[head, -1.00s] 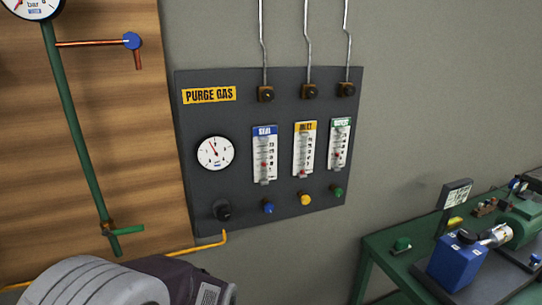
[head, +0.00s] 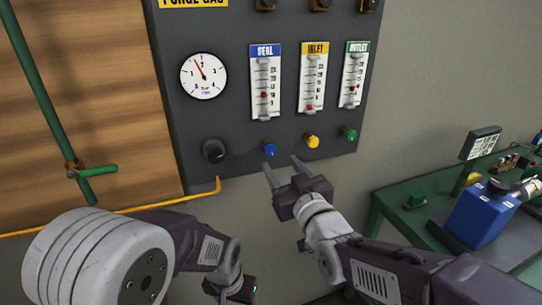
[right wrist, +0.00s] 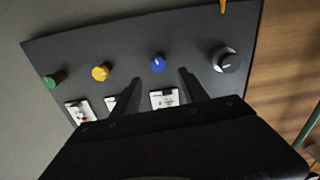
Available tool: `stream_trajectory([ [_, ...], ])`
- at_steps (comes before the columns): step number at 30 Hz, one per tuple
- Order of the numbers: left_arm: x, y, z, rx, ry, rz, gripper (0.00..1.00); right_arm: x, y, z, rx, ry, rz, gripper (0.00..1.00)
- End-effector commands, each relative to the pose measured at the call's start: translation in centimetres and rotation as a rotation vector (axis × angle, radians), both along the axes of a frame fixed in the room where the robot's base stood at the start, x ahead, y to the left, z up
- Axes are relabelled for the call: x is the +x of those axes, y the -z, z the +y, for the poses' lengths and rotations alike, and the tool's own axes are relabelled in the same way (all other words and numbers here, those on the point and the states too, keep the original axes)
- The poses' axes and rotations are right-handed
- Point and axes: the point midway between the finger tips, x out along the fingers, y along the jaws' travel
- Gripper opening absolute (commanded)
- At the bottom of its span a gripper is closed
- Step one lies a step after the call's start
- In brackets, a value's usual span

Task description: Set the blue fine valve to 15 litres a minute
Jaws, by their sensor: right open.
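The blue fine valve (head: 269,149) is a small round knob below the SEAL flow meter (head: 265,84) on the dark purge gas panel. The meter's red float sits in the lower half of its scale; the exact reading is too small to tell. My right gripper (head: 282,164) is open and empty, its two fingers pointing up toward the panel just below and right of the blue knob. In the right wrist view the blue knob (right wrist: 157,62) shows beyond the fingertips, between their lines, with nothing gripped. My left arm shows, but its fingers do not.
A yellow knob (head: 311,141) and a green knob (head: 349,134) stand to the right of the blue one. A larger black knob (head: 213,150) is to its left under a round gauge (head: 203,76). A green bench (head: 388,196) stands at the right.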

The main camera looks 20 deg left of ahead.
Motion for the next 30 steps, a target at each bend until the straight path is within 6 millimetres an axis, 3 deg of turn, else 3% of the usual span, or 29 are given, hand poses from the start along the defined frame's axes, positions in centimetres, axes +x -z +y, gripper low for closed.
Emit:
stream_trajectory([
  [12, 0.0, -1.1, 0.0, 0.0, 0.0, 0.0, 0.59, 6.4, 0.0, 4.2, -0.003, 0.001, 0.004, 0.52],
  [22, 0.0, -1.1, 0.0, 0.0, 0.0, 0.0, 0.59, 7.1, 0.1, 4.6, -0.002, 0.002, 0.003, 0.52],
  [23, 0.0, -1.1, 0.0, 0.0, 0.0, 0.0, 0.59, 7.1, 0.1, 4.6, -0.002, 0.002, 0.003, 0.49],
  [28, 0.0, -1.1, 0.0, 0.0, 0.0, 0.0, 0.59, 7.1, 0.1, 4.6, -0.002, 0.002, 0.003, 0.02],
  [30, 0.0, -1.1, 0.0, 0.0, 0.0, 0.0, 0.59, 7.0, 0.1, 4.6, -0.002, 0.002, 0.003, 0.0],
])
